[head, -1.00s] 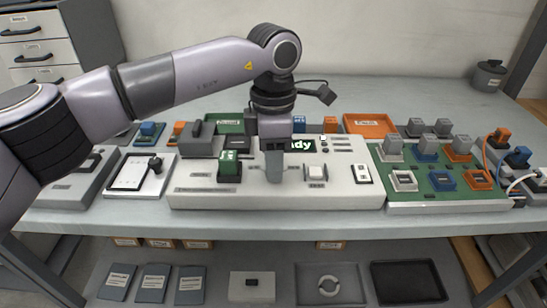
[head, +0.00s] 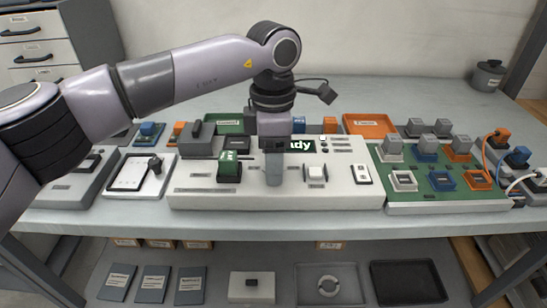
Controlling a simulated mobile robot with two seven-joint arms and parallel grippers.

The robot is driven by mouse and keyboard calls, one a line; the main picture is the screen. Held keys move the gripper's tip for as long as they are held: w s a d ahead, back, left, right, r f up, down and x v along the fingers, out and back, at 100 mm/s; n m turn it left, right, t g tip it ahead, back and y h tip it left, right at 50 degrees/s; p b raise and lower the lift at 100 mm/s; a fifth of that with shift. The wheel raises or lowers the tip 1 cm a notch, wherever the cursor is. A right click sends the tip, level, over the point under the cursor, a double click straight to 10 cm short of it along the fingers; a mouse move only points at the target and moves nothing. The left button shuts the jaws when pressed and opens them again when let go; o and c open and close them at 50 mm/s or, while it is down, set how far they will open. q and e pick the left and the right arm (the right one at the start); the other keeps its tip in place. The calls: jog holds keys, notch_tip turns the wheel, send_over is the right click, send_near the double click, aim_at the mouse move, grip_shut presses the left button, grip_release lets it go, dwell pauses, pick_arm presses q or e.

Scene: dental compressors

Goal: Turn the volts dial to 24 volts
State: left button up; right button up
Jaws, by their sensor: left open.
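A long white panel (head: 330,199) lies on the workbench with a green block (head: 228,168) in a dark socket, a white square knob or switch (head: 316,172) and a small switch plate (head: 362,174). My left gripper (head: 273,182) points straight down over the middle of the panel, between the green block and the white knob. Its fingers are seen edge-on and look narrow; I see nothing held between them. Whatever lies on the panel behind the fingers is hidden, and I cannot make out a volts dial or its marks. A dark display with light lettering (head: 301,146) is partly covered by the gripper.
A green board (head: 440,197) with grey, blue and orange blocks and sockets is at the right. A white tablet-like device (head: 134,173) is at the left. An orange tray (head: 370,125) is behind the panel. The back of the bench is mostly clear.

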pick_arm(q)
jog(key=r, duration=0.7)
jog(key=shift+w, duration=0.2)
jog(key=shift+f, duration=0.1)
